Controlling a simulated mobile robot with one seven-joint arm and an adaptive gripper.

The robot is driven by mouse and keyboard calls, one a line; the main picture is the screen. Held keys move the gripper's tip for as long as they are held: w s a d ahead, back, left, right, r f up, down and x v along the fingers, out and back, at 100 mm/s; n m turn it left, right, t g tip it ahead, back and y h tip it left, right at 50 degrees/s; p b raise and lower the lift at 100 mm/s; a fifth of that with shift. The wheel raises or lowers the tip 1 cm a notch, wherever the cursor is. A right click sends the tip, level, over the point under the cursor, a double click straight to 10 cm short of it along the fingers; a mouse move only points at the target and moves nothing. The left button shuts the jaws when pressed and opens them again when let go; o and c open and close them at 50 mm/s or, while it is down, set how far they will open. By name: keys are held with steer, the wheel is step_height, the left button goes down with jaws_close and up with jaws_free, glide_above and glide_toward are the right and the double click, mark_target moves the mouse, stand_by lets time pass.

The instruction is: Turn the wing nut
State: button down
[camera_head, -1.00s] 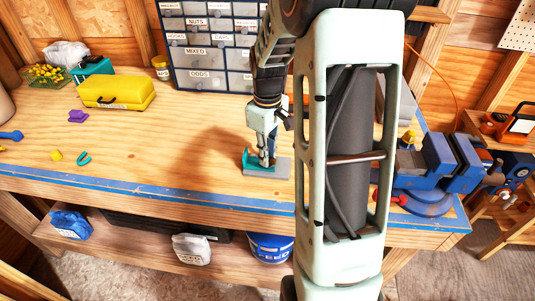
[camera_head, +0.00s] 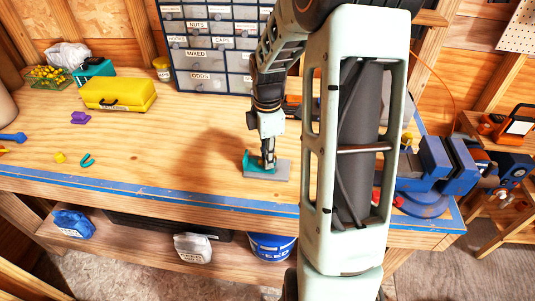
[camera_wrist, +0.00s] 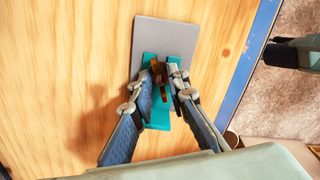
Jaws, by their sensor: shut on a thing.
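A grey plate (camera_wrist: 190,40) lies flat on the workbench, and a teal piece (camera_wrist: 150,62) sits on it. Between my fingertips in the wrist view is a small brown wing nut (camera_wrist: 157,70), partly hidden by the fingers. My gripper (camera_wrist: 163,82) points down at the teal piece and is shut on the wing nut. In the head view my gripper (camera_head: 268,165) stands over the plate (camera_head: 281,169) near the bench's front edge, and the wing nut cannot be made out there.
A yellow case (camera_head: 118,94) and small loose parts lie on the bench to the left. A drawer cabinet (camera_head: 210,50) stands behind. A blue vise (camera_head: 440,165) is at the right. The bench left of the plate is clear.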

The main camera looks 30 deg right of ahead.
steer(key=shift+n+p, duration=0.35)
steer(key=shift+n, duration=0.65)
steer(key=shift+s+f, duration=0.1)
steer(key=c, duration=1.8)
jaws_free()
steer(key=shift+c, duration=0.2)
step_height(320, 180, up, 12)
